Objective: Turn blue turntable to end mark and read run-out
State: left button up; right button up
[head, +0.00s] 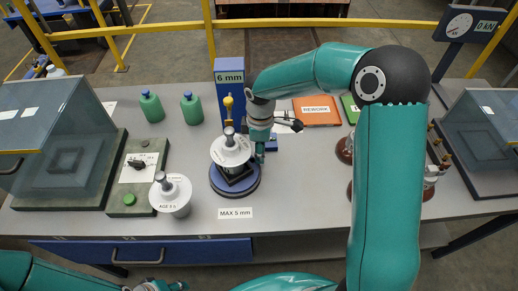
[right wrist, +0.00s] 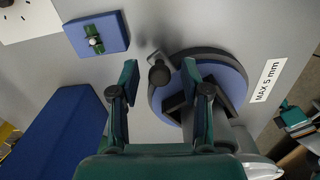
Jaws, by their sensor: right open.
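The blue turntable (head: 235,190) sits on the grey bench and carries a dark square holder and a white-topped piece (head: 231,151). It also shows in the right wrist view (right wrist: 236,82). A "6 mm" sign (head: 229,77) tops a blue post, with a yellow part (head: 228,104) in front of it. My right gripper (right wrist: 158,88) is open at the turntable's edge. A dark round knob (right wrist: 158,75) lies between its fingers in the picture; I cannot tell whether they touch it. My left gripper (head: 165,286) is at the bottom edge, partly cut off, its jaws too small to judge.
A "MAX 5 mm" label (head: 235,213) lies in front of the turntable. A second white-topped piece (head: 170,193) stands to the left. Green bottles (head: 191,108), an orange "REWORK" tray (head: 316,112) and brown pieces (head: 345,150) stand around. Glass-sided cases flank the bench.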

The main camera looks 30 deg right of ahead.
notch_tip(320, 180, up, 12)
jog(key=shift+f, duration=0.25)
dwell(0.4)
